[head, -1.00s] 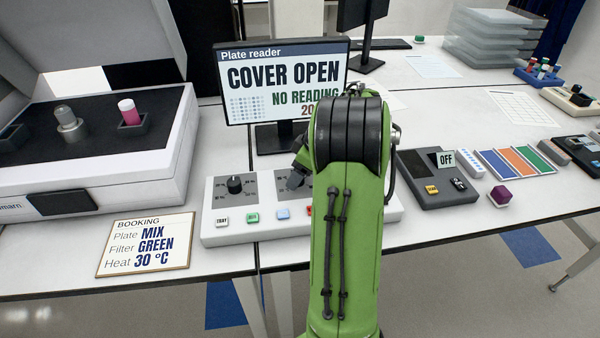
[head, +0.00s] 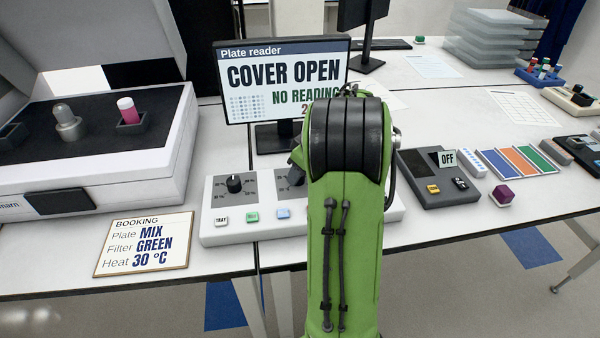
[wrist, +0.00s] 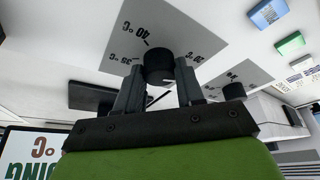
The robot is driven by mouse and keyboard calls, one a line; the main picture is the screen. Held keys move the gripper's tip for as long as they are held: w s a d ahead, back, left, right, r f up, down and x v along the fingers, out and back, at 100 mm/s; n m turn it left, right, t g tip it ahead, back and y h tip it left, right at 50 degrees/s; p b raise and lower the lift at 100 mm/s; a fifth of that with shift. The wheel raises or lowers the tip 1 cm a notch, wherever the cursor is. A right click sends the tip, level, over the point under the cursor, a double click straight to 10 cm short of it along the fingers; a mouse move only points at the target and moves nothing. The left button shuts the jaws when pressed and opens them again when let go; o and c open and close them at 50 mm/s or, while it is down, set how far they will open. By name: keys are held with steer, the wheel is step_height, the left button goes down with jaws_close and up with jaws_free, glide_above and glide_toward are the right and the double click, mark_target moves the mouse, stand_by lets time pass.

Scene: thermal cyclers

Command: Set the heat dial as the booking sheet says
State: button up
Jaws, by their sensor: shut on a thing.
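The dial's pointer cannot be made out. In the head view my green arm hides the gripper and most of this dial's plate. The booking sheet (head: 145,243) lies at front left and reads Plate MIX, Filter GREEN, Heat 30 °C.
On the white control panel (head: 225,233), another dial (head: 234,184) stands left of my arm, above a row of buttons. The screen (head: 280,82) behind reads COVER OPEN, NO READING. The open plate reader (head: 165,170) is at left; a grey device (head: 425,192) is at right.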

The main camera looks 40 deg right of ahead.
steer(key=m+h, duration=0.1)
steer(key=m, duration=0.3)
steer(key=shift+a+m+h+b, duration=0.15)
steer(key=shift+m+h+b, duration=0.15)
steer(key=shift+h+b, duration=0.1)
steer(key=m+h, duration=0.1)
steer(key=m, duration=0.1)
steer(key=m+g, duration=0.1)
steer(key=m, duration=0.2)
steer(key=shift+w+a+h, duration=0.1)
steer(key=shift+a+h, duration=0.05)
steer(key=shift+h, duration=0.25)
steer(key=m+g, duration=0.1)
steer(key=m, duration=0.2)
steer(key=m+h+p, duration=0.1)
steer(key=m, duration=0.1)
steer(key=shift+w+r+m+g+p, duration=0.1)
steer(key=shift+w+m+g+p, duration=0.05)
steer(key=shift+m+g+p, duration=0.2)
steer(key=m+g, duration=0.1)
steer(key=m, duration=0.1)
steer(key=m+g+p, duration=0.1)
steer(key=m, duration=0.2)
steer(key=shift+w+m+h, duration=0.15)
steer(key=shift+m+h, duration=0.15)
steer(key=shift+m, duration=0.05)
steer(key=o, duration=1)
steer(key=shift+o, duration=0.2)
